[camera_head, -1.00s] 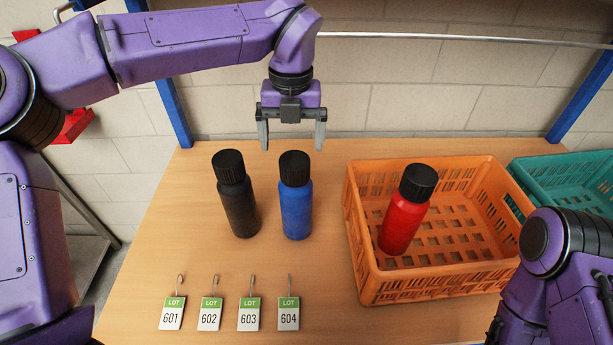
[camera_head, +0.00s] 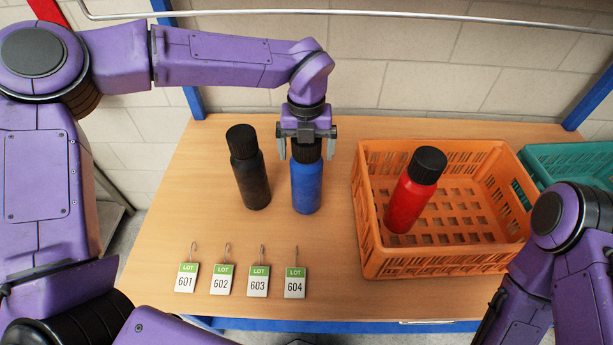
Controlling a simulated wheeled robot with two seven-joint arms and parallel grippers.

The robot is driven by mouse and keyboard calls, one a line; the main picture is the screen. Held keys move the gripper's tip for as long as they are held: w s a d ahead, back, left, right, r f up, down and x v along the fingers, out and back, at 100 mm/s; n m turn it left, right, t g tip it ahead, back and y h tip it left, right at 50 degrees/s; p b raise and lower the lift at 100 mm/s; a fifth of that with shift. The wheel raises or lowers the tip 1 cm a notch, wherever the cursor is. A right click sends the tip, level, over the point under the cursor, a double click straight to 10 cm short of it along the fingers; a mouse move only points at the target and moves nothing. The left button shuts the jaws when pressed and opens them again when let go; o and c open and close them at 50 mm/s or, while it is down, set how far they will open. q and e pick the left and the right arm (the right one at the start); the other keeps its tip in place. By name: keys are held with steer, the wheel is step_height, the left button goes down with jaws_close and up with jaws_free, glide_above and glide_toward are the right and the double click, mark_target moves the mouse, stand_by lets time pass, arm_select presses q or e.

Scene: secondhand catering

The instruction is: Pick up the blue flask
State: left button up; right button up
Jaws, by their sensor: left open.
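The blue flask (camera_head: 306,187) stands upright on the wooden table, with a black cap. My left gripper (camera_head: 306,152) points down over it. Its open fingers are on either side of the cap, and the gripper body hides the top of the cap. I cannot tell whether the fingers touch it. My right arm shows at the lower right, but its gripper is out of view.
A black flask (camera_head: 250,178) stands close to the left of the blue one. An orange crate (camera_head: 440,268) to the right holds a red flask (camera_head: 410,197). A teal crate (camera_head: 570,152) is beyond it. Several lot tags (camera_head: 223,281) lie in front on the table (camera_head: 185,220).

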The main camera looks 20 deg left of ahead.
arm_select(q)
jaws_close()
steer(key=shift+r, duration=0.1)
